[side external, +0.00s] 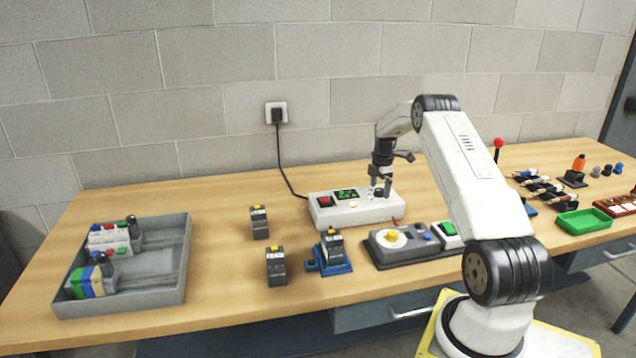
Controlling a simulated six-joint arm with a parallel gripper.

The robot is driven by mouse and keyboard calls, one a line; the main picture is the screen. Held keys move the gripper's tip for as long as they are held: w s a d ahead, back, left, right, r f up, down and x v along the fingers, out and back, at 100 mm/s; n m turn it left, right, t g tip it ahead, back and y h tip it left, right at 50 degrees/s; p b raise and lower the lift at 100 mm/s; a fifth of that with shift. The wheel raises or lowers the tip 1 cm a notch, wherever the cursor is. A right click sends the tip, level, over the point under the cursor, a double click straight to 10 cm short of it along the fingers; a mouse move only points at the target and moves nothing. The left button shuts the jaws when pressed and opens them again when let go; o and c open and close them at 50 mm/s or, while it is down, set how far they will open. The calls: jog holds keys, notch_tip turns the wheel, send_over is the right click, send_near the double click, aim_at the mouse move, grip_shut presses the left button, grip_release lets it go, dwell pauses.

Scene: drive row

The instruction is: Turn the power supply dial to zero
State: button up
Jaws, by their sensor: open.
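The power supply (355,211) is a white box on the middle of the bench, with a red switch (325,201) and a dark panel with green markings (346,194) on its top. A black cord runs from it to a wall socket. My gripper (381,190) points down over the right end of the box, with its fingers close to the top face. It is open. The dial is hard to make out; it is likely at the fingers and partly hidden by them. I cannot tell the dial's setting or whether the fingers touch it.
A grey tray (180,283) with coloured parts sits at left. Dark blocks (260,222) and a blue stand (333,267) are in front of the supply. A grey control box (384,256) with a yellow knob is near my arm. A green tray (583,222) is at right.

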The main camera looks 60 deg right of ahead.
aim_at(378, 190)
jog(key=shift+r, duration=3.45)
jog(key=shift+w+a, duration=0.15)
jog(key=shift+a, duration=0.1)
jog(key=w+a+r+m+t, duration=0.1)
jog(key=w+a+r+m, duration=0.15)
jog(key=a, duration=1.05)
jog(key=w+a+r+m, duration=0.1)
jog(key=w+a+m, duration=0.25)
jog(key=a, duration=1.05)
jog(key=s+a+f+m, duration=0.1)
jog(key=s+a+m, duration=0.1)
jog(key=s+a, duration=0.5)
jog(key=s+a+m+t, duration=0.1)
jog(key=s+a+m, duration=0.1)
jog(key=s+a, duration=0.5)
jog(key=a, duration=0.6)
jog(key=shift+s+a+f+m+t, duration=0.2)
jog(key=shift+a+f+m+t, duration=0.1)
jog(key=shift+a+f+m, duration=0.1)
